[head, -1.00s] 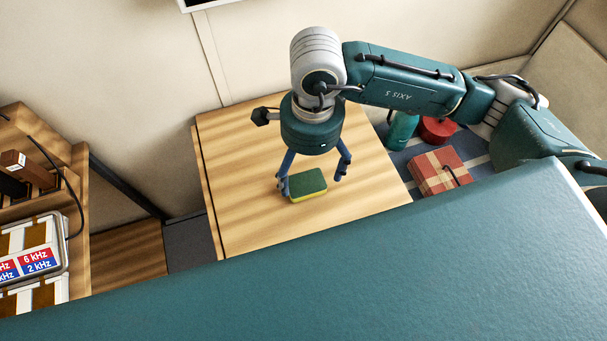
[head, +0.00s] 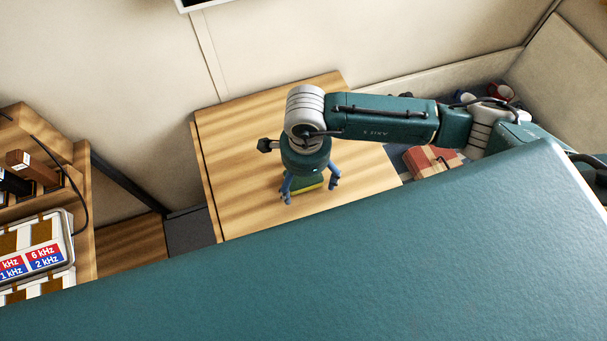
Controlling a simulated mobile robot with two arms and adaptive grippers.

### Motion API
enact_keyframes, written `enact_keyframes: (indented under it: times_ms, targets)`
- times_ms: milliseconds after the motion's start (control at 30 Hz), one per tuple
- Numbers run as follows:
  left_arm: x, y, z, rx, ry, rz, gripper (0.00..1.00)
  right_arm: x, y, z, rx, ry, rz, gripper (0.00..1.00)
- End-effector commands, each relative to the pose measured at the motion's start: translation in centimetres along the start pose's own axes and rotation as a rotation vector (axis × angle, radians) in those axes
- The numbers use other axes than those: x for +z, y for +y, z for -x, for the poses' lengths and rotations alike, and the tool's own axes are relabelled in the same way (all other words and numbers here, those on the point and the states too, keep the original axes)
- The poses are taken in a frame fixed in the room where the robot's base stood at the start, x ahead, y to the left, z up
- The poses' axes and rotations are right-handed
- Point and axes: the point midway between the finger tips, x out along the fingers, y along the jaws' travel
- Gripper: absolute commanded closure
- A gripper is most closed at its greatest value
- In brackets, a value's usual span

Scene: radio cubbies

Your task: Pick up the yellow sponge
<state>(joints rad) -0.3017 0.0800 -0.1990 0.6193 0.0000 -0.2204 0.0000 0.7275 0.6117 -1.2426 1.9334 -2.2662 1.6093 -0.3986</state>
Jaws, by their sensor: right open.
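The yellow sponge (head: 313,186) lies on the wooden table, a block with a green top and a yellow lower part. My right gripper (head: 309,195) points down right above it and is open. One blue finger is at the sponge's left end. The other is off its right end, and I cannot tell whether either touches it. The gripper's body hides part of the sponge. My left gripper is not in view.
The wooden table (head: 240,150) is otherwise bare around the sponge. A red-and-cream box (head: 430,160) lies to the right of the table. A wooden shelf unit (head: 83,185) with a labelled kHz case (head: 35,250) stands at the left.

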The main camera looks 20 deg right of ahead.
Motion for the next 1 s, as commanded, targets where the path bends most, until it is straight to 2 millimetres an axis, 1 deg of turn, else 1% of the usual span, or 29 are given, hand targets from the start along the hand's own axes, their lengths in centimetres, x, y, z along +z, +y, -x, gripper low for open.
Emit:
enact_keyframes:
  times_ms: [167, 200, 267, 333, 400, 767, 867, 967, 1000]
  targets:
    - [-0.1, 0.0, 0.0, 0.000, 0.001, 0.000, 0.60, 0.0, 0.0, 0.0, 0.000, -0.001, 0.000, 0.11]
    - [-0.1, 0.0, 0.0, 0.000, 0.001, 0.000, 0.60, 0.0, 0.0, 0.0, 0.000, -0.001, 0.000, 0.19]
    - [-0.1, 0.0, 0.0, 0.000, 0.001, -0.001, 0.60, 0.0, 0.0, 0.0, 0.000, -0.001, 0.000, 0.30]
    - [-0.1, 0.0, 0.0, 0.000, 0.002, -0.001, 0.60, 0.0, 0.0, 0.0, 0.000, -0.001, 0.000, 0.42]
    - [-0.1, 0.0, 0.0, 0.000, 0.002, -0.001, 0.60, 0.0, 0.0, 0.0, 0.000, -0.001, 0.000, 0.43]
    - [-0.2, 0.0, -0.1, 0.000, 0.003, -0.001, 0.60, 0.0, 0.0, 0.1, 0.000, -0.001, 0.000, 0.44]
    - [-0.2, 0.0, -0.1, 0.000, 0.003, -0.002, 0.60, 0.0, -0.1, 0.6, -0.001, -0.002, 0.000, 0.44]
    - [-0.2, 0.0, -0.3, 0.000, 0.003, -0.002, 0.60, 0.1, -0.1, 1.5, -0.002, -0.003, 0.000, 0.44]
    - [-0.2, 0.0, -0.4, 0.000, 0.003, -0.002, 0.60, 0.0, -0.2, 2.1, -0.004, -0.003, 0.000, 0.44]
